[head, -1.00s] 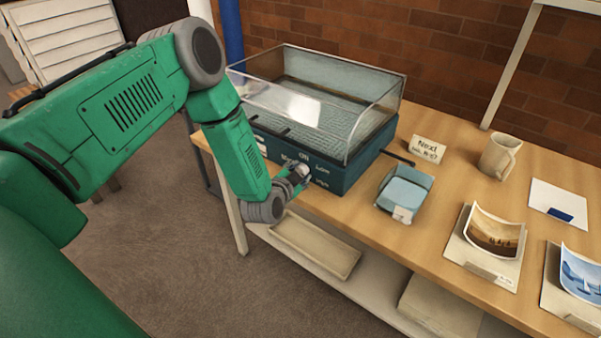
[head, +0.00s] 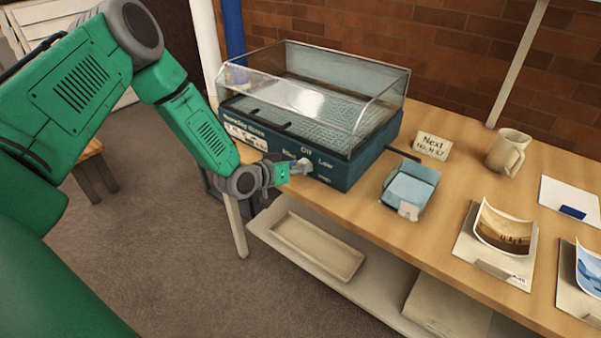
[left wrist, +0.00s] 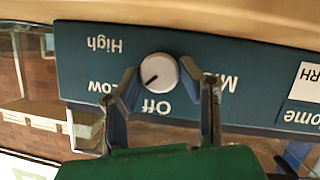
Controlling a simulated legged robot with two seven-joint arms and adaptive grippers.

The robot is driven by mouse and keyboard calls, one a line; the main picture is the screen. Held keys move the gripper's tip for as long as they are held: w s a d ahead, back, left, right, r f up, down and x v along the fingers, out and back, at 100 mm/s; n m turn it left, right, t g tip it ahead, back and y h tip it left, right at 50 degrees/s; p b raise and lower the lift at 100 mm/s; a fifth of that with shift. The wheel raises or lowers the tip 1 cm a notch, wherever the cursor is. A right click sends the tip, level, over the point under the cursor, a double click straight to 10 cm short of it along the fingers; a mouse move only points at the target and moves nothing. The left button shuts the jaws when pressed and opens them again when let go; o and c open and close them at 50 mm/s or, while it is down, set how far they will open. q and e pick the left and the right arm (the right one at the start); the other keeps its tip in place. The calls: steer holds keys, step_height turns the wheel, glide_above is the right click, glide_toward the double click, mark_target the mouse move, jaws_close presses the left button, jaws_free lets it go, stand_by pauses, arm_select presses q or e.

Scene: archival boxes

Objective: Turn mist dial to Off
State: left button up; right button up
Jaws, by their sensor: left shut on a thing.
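The mist dial (head: 305,165) is a white knob on the dark teal front panel of a clear-lidded box (head: 338,174). My left gripper (head: 296,168) reaches it from the left and is shut on it. In the left wrist view the dial (left wrist: 160,72) sits between my two fingertips (left wrist: 160,78), and the panel lettering is upside down. The dial's dark mark points to the lower left in that view, between the words "Low" and "Off". "High" stands farther off at the upper left. My right gripper is not in view.
The box stands at the left of a wooden table (head: 450,180). A small teal tray (head: 409,190), a "Next" card (head: 432,145), a beige jug (head: 508,152) and mounted pictures (head: 503,228) lie to its right. A shallow tray (head: 318,246) rests on the lower shelf.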

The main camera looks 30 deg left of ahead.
arm_select(q)
steer(key=n+h+b, duration=0.1)
steer(key=f+n+b, duration=0.1)
steer(key=b, duration=0.1)
steer(key=n+h+b, duration=0.1)
steer(key=b, duration=0.1)
steer(key=shift+s+a+f+n+h, duration=0.2)
steer(key=shift+a+n+h, duration=0.1)
steer(key=shift+n, duration=0.1)
steer(key=shift+r+n+t+h+b, duration=0.1)
steer(key=shift+n+t+h+b, duration=0.45)
steer(key=shift+n+b, duration=1)
steer(key=shift+m+b, duration=0.25)
steer(key=shift+b, duration=0.05)
steer(key=o, duration=1.1)
steer(key=shift+w+a+r, duration=0.1)
steer(key=shift+r, duration=0.05)
steer(key=shift+r, duration=0.1)
